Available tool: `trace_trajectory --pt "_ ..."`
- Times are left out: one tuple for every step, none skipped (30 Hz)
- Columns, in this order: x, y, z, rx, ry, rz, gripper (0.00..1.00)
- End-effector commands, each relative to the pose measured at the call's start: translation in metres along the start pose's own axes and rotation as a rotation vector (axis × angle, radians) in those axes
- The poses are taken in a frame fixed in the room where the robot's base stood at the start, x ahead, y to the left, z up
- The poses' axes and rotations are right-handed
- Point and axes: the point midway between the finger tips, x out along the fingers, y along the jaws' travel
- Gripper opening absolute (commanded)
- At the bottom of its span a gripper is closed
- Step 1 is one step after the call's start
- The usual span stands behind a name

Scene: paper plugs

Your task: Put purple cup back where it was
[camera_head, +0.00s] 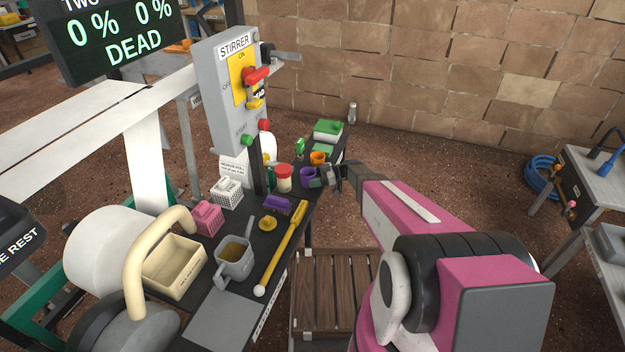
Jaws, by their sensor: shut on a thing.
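The purple cup (309,177) is near the right edge of the dark bench (252,255), towards its far end. My gripper (328,176) reaches it from the right and is shut on the cup's right side. The cup looks upright. I cannot tell whether its base touches the bench. An orange cup (318,158) stands just behind it. My arm comes from the lower right, outside the bench edge.
A yellow stick (281,247) lies along the bench's right edge. A green-topped box (327,130) is at the far end.

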Motion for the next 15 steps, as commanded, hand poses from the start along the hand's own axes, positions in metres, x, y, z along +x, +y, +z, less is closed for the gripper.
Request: trace_trajectory --pt "0.0005 0.0003 0.0027 0.000 0.000 0.000 0.36" --pt "0.0005 0.0000 0.0026 0.000 0.000 0.000 0.36" --pt "0.0004 -0.0001 0.0022 0.000 0.000 0.000 0.36" --pt "0.0004 -0.0002 0.0020 0.000 0.000 0.000 0.36" --pt "0.0004 -0.0002 0.0019 0.000 0.000 0.000 0.36" --pt "0.0004 -0.0002 0.0018 0.000 0.000 0.000 0.36" --pt "0.0004 -0.0002 0.0018 0.000 0.000 0.000 0.36" --pt "0.0005 -0.0001 0.0022 0.000 0.000 0.000 0.36" --pt "0.0006 0.0000 0.0030 0.000 0.000 0.000 0.36" --pt "0.0008 0.0000 0.0039 0.000 0.000 0.000 0.36" --pt "0.0009 0.0001 0.0047 0.000 0.000 0.000 0.36" --pt "0.0009 0.0000 0.0044 0.000 0.000 0.000 0.69" --pt "0.0009 -0.0001 0.0043 0.000 0.000 0.000 0.79" --pt "0.0009 0.0000 0.0042 0.000 0.000 0.000 0.85" --pt "0.0009 -0.0001 0.0042 0.000 0.000 0.000 0.85"
